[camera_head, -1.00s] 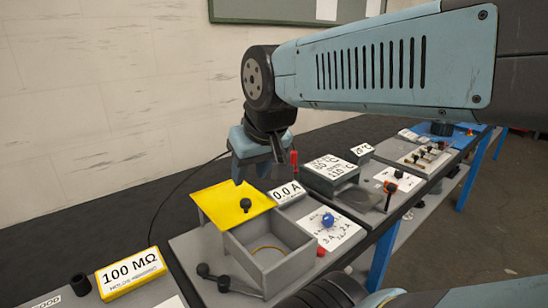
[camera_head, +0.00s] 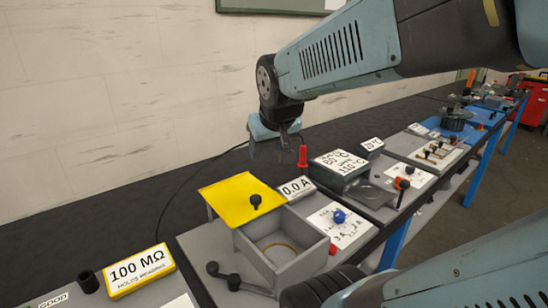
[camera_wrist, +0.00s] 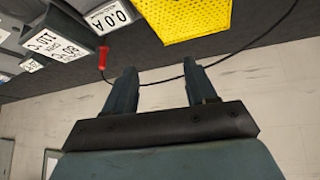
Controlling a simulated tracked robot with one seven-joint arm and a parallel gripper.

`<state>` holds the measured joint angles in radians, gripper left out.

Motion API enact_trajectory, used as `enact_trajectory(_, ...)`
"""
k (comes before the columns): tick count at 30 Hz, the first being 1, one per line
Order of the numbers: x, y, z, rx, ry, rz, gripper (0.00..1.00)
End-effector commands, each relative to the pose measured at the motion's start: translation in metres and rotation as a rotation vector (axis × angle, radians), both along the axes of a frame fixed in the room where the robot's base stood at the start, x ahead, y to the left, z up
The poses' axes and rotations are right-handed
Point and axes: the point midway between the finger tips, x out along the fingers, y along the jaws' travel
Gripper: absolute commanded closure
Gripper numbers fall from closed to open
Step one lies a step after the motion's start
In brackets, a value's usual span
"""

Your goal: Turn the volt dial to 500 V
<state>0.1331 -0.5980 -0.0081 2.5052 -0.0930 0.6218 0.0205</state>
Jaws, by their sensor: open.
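I cannot make out a dial marked in volts in either view. A yellow meter reading "100 MΩ" (camera_head: 139,271) stands at the lower left in the head view. A short black cylindrical part (camera_head: 88,281) stands just left of it, and a white card (camera_head: 180,302) is cut off below it. My gripper (camera_head: 277,150) hangs in the air beyond the yellow lid, its fingers hard to see there. In the wrist view my gripper (camera_wrist: 159,76) shows two fingers apart with nothing between them.
A grey box with a yellow lid (camera_head: 232,189) stands mid-bench. Near it are a "0.0 A" display (camera_head: 297,189), a red-handled tool (camera_head: 303,155), a blue knob (camera_head: 339,216) and a black lever (camera_head: 228,277). Temperature displays (camera_head: 340,161) stand further right. A cable runs behind.

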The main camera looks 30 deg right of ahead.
Motion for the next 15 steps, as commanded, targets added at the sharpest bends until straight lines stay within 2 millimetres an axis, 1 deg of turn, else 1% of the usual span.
enact_trajectory(1, 0.012, -0.012, -0.005, -0.013, -0.014, -0.024, 0.44)
enact_trajectory(6, 0.050, -0.050, -0.019, -0.061, -0.089, -0.080, 0.44)
enact_trajectory(9, 0.069, -0.072, -0.028, -0.083, -0.132, -0.106, 0.44)
enact_trajectory(15, 0.100, -0.117, -0.048, -0.116, -0.217, -0.140, 0.44)
